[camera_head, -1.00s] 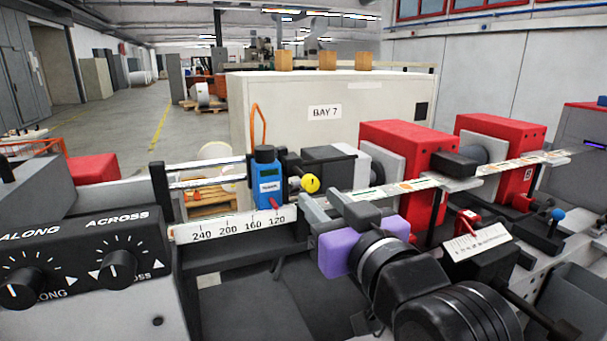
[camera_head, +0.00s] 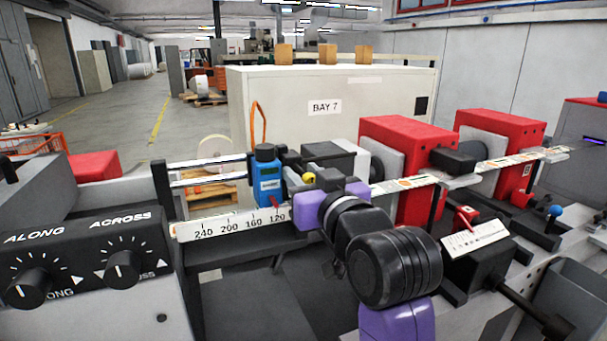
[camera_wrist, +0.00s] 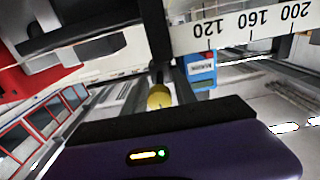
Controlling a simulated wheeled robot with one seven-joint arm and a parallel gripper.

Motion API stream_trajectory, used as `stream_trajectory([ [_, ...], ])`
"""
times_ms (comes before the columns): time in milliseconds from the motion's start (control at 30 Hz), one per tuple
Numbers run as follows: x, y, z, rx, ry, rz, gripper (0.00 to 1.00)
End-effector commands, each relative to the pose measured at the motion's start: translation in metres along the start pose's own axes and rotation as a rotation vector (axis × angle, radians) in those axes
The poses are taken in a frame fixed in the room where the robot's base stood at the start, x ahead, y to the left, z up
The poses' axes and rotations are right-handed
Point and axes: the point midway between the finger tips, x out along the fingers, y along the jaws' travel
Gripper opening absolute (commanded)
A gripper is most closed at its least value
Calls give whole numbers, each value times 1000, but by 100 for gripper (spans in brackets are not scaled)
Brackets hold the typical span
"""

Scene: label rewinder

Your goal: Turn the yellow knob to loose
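The yellow knob (camera_head: 309,178) sits to the right of a blue sensor box (camera_head: 267,182), above the white number scale (camera_head: 215,227). My gripper (camera_head: 322,200), with its purple body, is close by the knob, in front of it and slightly to its right; the knob is partly covered. In the wrist view the yellow knob (camera_wrist: 159,97) is in the middle, just beyond the black bar on my purple gripper body. The blue box (camera_wrist: 201,72) is to its right there.
The numbered scale (camera_wrist: 245,28) runs close to the gripper. Red blocks (camera_head: 400,165) and a label web stand to the right. A black panel with two dials (camera_head: 85,255) is at front left. An orange cable loop (camera_head: 258,122) rises behind the blue box.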

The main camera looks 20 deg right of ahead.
Motion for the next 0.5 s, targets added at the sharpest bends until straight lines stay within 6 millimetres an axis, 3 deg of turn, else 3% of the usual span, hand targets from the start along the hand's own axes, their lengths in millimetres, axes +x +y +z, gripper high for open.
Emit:
stream_trajectory([
  [67, 0, 0, 0, 0, 0, 0, 33],
  [233, 0, 0, 0, 0, 0, 0, 2],
  [500, 0, 0, 0, -8, -1, 1, 0],
])
